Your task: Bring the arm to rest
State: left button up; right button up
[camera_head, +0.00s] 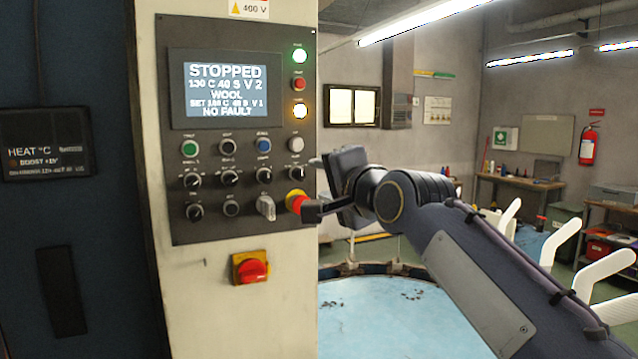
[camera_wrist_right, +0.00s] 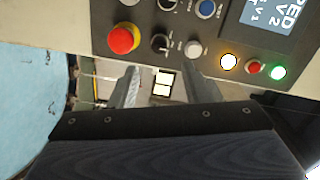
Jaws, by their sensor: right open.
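My right gripper (camera_head: 312,186) is at the right edge of the control panel (camera_head: 240,240), with its arm coming in from the lower right. Its two fingers are apart with nothing between them, and they also show in the right wrist view (camera_wrist_right: 160,82). In the head view the lower finger is close beside the red and yellow stop button (camera_head: 296,200); I cannot tell whether they touch. In the right wrist view the stop button (camera_wrist_right: 122,39) lies clear beyond the fingers. The screen (camera_head: 225,88) reads STOPPED, WOOL, NO FAULT. My left gripper is not in view.
A red rotary switch (camera_head: 251,269) sits below the panel. A round blue table (camera_head: 375,325) is below my right arm, with several white sock-shaped boards (camera_head: 560,250) at right. Workbenches (camera_head: 520,182) and a fire extinguisher (camera_head: 588,147) are at the back. Floor beyond the table looks open.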

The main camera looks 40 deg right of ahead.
dwell(0.4)
jog(key=s+a+f+n+g+y, duration=0.2)
jog(key=s+a+f+n, duration=0.3)
jog(key=f, duration=0.8)
jog(key=s+a+f+n+g+y, duration=0.3)
jog(key=s+a+f+n+g, duration=0.2)
jog(key=f, duration=0.9)
jog(key=s+a+f+n+g+y, duration=0.3)
jog(key=s+a+f+n, duration=0.3)
jog(key=f, duration=0.7)
jog(key=s+a+g, duration=0.1)
jog(key=s+a, duration=0.1)
jog(key=a, duration=0.1)
jog(key=shift+f, duration=0.4)
